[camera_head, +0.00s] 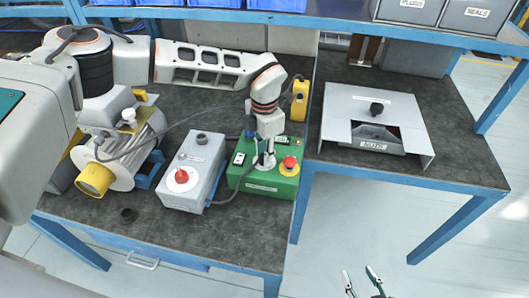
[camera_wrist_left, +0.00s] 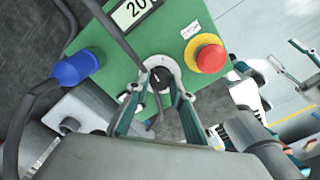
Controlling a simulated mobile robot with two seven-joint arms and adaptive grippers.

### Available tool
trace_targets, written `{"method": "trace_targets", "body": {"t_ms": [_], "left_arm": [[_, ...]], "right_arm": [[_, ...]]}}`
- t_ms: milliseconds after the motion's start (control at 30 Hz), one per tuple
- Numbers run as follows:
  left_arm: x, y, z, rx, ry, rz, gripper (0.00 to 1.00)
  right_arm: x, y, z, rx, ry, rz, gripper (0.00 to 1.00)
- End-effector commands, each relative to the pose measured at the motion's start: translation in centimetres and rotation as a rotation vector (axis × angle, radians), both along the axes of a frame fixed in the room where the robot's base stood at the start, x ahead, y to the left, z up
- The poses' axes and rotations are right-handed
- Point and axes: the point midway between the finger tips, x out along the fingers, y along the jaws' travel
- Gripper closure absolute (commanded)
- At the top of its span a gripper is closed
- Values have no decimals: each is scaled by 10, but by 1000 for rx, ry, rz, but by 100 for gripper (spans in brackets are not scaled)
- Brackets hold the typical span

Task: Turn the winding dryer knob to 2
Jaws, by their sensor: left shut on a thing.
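The green box (camera_head: 285,188) stands at the right end of the left bench. On its top are a black knob on a white dial, a display reading about 20 and a red button on yellow. My left gripper (camera_head: 265,161) reaches down onto the box from above. In the left wrist view its two fingers (camera_wrist_left: 159,80) are closed around the black knob (camera_wrist_left: 160,73) on its white dial (camera_wrist_left: 153,63). The dial's numbers and the knob's pointer position are too small to read. My right gripper (camera_head: 359,278) is open and empty, low in front of the benches.
The red button (camera_head: 289,163) sits close to the right of my left gripper. A blue plug (camera_wrist_left: 78,67) with a cable is on the box's other side.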

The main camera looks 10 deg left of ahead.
Motion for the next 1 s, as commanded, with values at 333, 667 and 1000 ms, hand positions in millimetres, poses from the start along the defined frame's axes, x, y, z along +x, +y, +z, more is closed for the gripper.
{"method": "trace_targets", "body": {"t_ms": [333, 667, 1000], "left_arm": [[-1, 0, 0, 0, 3, -324, 99], [-1, 1, 0, 0, 3, -576, 99], [-1, 1, 0, 1, 2, -707, 99]], "right_arm": [[0, 0, 3, 0, -1, 0, 60], [1, 0, 8, 1, -4, 0, 60], [1, 0, 10, 1, -6, 0, 60]]}}
